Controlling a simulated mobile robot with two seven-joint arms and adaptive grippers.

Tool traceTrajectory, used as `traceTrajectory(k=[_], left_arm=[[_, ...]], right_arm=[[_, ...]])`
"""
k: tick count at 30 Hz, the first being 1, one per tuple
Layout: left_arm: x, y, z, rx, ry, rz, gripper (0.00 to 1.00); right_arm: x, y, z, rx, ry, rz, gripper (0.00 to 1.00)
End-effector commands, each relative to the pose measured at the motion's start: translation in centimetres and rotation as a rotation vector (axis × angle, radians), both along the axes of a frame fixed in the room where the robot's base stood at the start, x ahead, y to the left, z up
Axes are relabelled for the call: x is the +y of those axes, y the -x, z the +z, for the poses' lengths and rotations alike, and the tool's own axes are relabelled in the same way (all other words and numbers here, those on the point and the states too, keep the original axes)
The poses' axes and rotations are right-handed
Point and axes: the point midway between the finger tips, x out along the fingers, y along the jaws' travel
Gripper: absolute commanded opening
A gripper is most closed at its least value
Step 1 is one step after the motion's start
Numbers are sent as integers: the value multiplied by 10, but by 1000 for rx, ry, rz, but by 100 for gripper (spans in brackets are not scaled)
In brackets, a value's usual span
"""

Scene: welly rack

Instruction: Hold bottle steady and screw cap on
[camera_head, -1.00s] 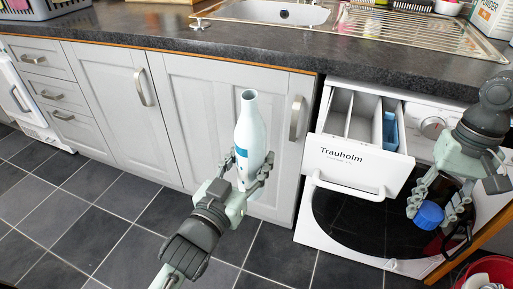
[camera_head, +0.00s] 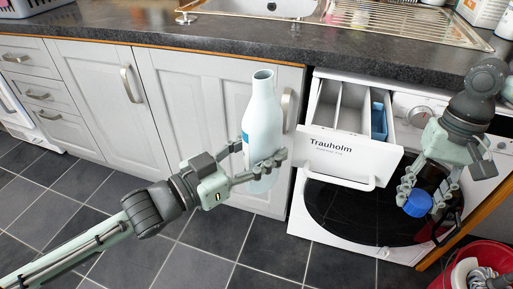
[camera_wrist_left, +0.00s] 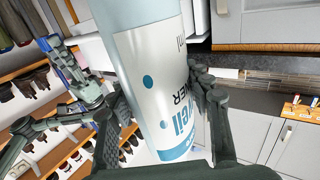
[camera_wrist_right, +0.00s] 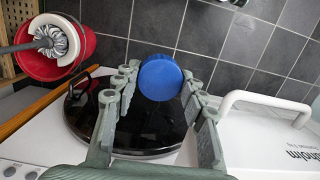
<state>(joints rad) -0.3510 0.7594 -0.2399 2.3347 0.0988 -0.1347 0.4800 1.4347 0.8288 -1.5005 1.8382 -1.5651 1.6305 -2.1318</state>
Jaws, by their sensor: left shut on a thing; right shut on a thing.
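The bottle (camera_head: 262,118) is pale with a label and an open, uncapped neck at its top. It stands nearly upright in my left gripper (camera_head: 262,166), which is shut around its lower body, in front of the grey cabinets. In the left wrist view the bottle (camera_wrist_left: 160,80) fills the middle between the fingers, its label lettering in sight. The blue cap (camera_head: 418,204) is in my right gripper (camera_head: 416,196), in front of the washing machine door. In the right wrist view the cap (camera_wrist_right: 160,78) sits at the fingertips. Bottle and cap are well apart.
The washing machine (camera_head: 318,218) has its detergent drawer (camera_head: 345,148) pulled out between the two grippers. The worktop (camera_head: 240,50) runs behind. A red bucket (camera_head: 440,280) with a mop stands at the lower right. The tiled floor in front is clear.

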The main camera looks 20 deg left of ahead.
Motion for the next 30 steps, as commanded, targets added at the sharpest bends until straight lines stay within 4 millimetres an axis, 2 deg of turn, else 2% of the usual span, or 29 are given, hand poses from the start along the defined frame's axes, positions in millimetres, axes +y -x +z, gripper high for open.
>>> traceTrajectory(k=[9,23,26,30], left_arm=[[-11,3,10,-4,1,-105,0],[-11,3,9,-1,1,-113,0],[-11,3,9,-2,1,-113,0],[-11,3,10,-2,0,-113,0]], right_arm=[[0,0,0,0,0,0,30],[0,0,1,0,-1,-4,30],[2,-3,10,-1,1,-31,30],[6,-7,34,4,2,-129,30]])
